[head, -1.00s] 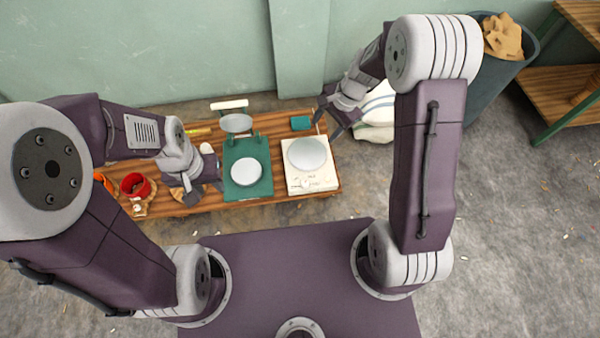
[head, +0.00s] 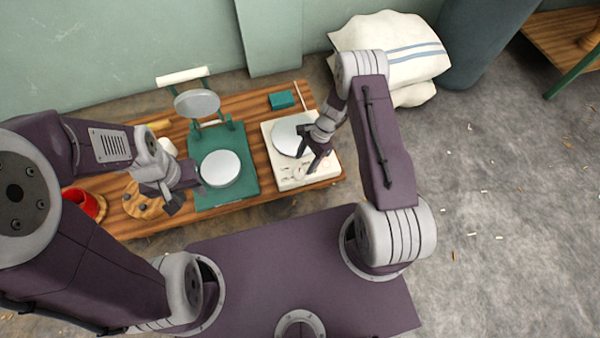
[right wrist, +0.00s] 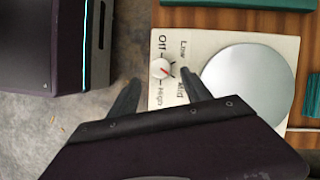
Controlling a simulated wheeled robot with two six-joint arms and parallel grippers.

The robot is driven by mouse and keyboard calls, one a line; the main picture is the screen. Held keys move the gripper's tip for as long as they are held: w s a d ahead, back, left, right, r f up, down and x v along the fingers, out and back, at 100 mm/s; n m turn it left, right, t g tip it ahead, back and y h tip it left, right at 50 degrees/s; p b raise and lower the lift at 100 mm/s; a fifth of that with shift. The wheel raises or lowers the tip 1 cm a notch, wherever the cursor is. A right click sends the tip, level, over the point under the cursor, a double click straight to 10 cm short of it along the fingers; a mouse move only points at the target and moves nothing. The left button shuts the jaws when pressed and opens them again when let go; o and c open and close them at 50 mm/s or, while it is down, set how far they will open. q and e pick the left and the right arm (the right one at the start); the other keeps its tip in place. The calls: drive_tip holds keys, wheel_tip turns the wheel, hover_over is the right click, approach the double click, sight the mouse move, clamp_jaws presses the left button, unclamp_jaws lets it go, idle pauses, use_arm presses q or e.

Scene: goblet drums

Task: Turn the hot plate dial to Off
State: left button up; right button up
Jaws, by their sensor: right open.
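The cream hot plate (head: 283,183) with a round grey metal disc (head: 288,136) stands at the right end of the wooden table. In the right wrist view, its white dial (right wrist: 159,69) sits beside the disc, among the labels Off, Low, Mid and High. The dial's red mark appears to point toward the Mid side. My right gripper (head: 310,153) is over the hot plate, pointing down. In the wrist view its open fingers (right wrist: 158,92) are apart, near the dial, with nothing between them. My left gripper (head: 188,193) is open and empty left of the green press.
A green press (head: 232,190) with a round pale plate stands left of the hot plate on the table (head: 262,97). A teal block (head: 281,100) lies behind. A red pot (head: 85,203) is at the left. White sacks (head: 390,50) lie beyond the table's right end.

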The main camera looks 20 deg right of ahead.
sight(300, 172)
drive_tip(key=b+x, duration=0.3)
drive_tip(key=x, duration=0.3)
drive_tip(key=shift+f, duration=0.15)
use_arm(q)
wheel_tip(300, 172, down, 4)
use_arm(e)
clamp_jaws()
